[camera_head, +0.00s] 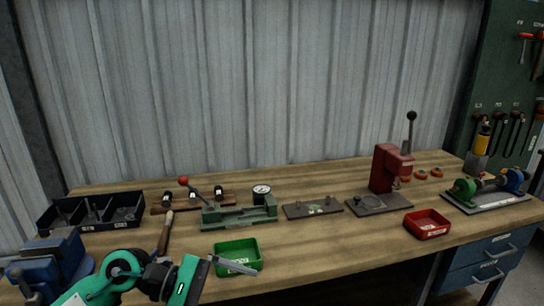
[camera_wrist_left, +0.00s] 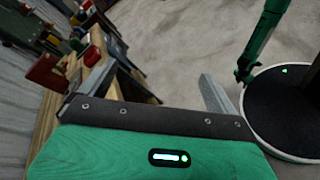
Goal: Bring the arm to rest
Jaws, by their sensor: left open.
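My left arm comes in from the lower left of the head view, and its gripper (camera_head: 248,270) is over the bench's front edge, just in front of the green tray (camera_head: 238,252). In the left wrist view the two fingers of that gripper (camera_wrist_left: 155,75) are spread apart with nothing between them. Bench edge and floor show beyond them. A green arm part of mine shows at the upper right of the wrist view, beside my round dark base. My right gripper does not show.
The wooden bench (camera_head: 310,231) carries a blue vise (camera_head: 58,262), a black compartment bin (camera_head: 92,216), a green fixture with a dial (camera_head: 240,210), a flat plate (camera_head: 313,208), a red press (camera_head: 384,172), a red tray (camera_head: 427,224) and a shaft fixture (camera_head: 487,191). Open floor lies in front.

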